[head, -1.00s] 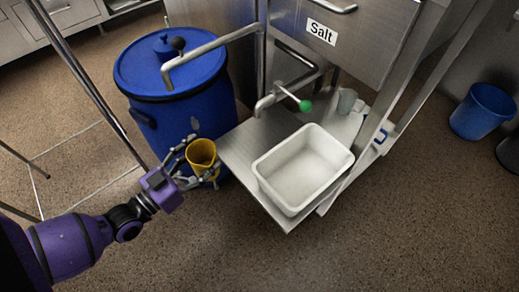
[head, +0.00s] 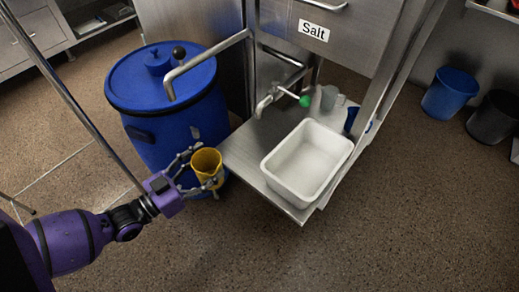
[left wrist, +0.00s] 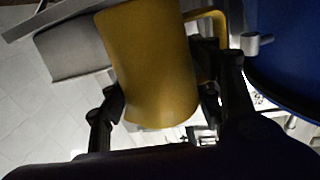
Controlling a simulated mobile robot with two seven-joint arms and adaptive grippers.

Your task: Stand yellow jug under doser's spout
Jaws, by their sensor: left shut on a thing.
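The yellow jug (head: 206,161) is held by my left gripper (head: 203,170), just off the left edge of the doser's metal shelf. In the left wrist view the jug (left wrist: 150,65) fills the middle, between the fingers (left wrist: 165,95), with its handle at the upper right. The doser (head: 345,50) is a steel cabinet labelled "Salt". Its spout (head: 262,106), with a green-tipped lever (head: 304,101), hangs over the back left part of the shelf (head: 243,150). The jug is apart from the spout, to its lower left. My right gripper is not in view.
A white tub (head: 307,160) takes up the front right of the shelf. A grey cup (head: 328,98) stands behind it. A large blue drum (head: 175,110) with a bent pipe (head: 210,52) above it is close behind the jug. Bins (head: 450,93) stand at right.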

